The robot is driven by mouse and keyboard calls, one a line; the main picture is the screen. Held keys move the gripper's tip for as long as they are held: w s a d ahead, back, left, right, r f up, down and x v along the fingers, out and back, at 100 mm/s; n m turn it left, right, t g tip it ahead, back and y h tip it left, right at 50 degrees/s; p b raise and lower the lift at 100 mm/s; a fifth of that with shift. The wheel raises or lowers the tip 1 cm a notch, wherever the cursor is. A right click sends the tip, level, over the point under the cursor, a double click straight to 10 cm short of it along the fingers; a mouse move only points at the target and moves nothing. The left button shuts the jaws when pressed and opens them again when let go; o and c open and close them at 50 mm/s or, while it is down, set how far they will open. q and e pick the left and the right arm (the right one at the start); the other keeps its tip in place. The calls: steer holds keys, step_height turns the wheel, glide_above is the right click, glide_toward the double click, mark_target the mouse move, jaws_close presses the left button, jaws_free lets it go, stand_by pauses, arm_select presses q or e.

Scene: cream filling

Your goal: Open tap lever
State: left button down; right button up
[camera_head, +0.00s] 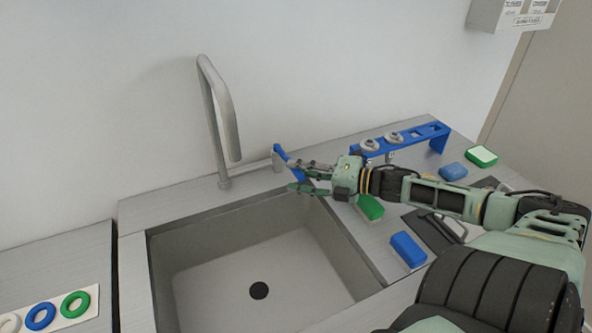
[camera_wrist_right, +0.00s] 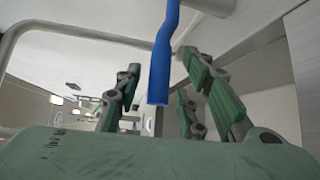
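The blue tap lever (camera_head: 283,153) stands at the back right corner of the sink, beside the grey tap (camera_head: 222,125). My right gripper (camera_head: 298,177) is at the lever, pointing left above the sink's right rear corner. In the right wrist view, the blue lever (camera_wrist_right: 163,65) hangs down between the fingers of the gripper (camera_wrist_right: 165,85). The fingers are apart, with gaps on both sides of the lever, so the gripper is open around it. The fingers partly hide the lever's lower end in the head view. My left gripper is not in view.
The empty sink (camera_head: 215,290) has a dark drain. Right of it are a green sponge (camera_head: 370,207), a blue sponge (camera_head: 408,250) and a blue rack (camera_head: 436,140) at the back. A card with coloured rings (camera_head: 58,310) lies at the lower left.

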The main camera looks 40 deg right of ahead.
steer(key=shift+w+a, duration=0.15)
steer(key=shift+w, duration=0.2)
steer(key=shift+c, duration=1)
jaws_close()
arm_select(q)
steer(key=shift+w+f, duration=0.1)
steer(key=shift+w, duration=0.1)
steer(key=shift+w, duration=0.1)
